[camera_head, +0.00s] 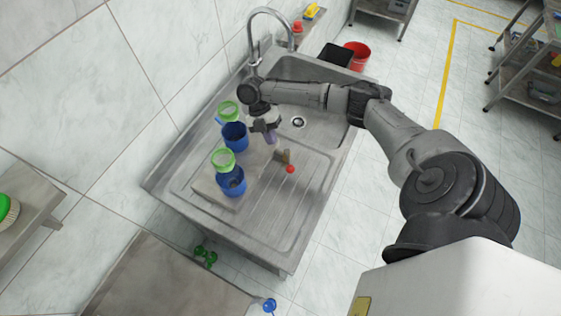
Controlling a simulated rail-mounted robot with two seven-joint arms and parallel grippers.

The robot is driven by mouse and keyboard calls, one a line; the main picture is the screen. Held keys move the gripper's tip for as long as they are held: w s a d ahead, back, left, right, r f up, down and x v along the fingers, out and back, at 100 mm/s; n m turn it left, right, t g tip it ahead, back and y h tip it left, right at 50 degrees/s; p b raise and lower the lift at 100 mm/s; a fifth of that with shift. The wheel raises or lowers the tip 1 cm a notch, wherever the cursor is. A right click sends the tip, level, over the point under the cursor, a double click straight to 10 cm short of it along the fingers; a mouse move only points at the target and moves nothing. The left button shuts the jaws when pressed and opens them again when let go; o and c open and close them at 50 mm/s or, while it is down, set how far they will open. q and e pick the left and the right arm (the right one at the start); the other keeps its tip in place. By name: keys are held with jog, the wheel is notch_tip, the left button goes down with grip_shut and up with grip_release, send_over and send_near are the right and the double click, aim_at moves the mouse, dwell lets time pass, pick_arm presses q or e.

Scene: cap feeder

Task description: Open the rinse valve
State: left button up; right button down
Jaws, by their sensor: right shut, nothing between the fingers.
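A tall curved metal faucet (252,42) stands at the back left of the steel sink (320,72). A small brownish piece (284,156) with a red ball-shaped end (290,169) is on the ribbed drainboard; I cannot tell whether it is the rinse valve. My right arm reaches in from the right over the sink. My right gripper (272,137) points down, shut and empty, above the drainboard, between the blue cups and the brownish piece. It appears apart from the red end. My left gripper is not in view.
Two blue cups (235,136) (232,182) with green rings stand left of the gripper. A black bin (336,54) and red bucket (357,54) are beyond the sink. Green caps (206,255) lie low down near the front. The drainboard's right part (283,208) is clear.

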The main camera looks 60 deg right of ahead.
jog(key=shift+f, duration=0.1)
jog(key=p+x, duration=0.1)
jog(key=x, duration=0.9)
jog(key=shift+a+p, duration=0.1)
jog(key=shift+p, duration=0.25)
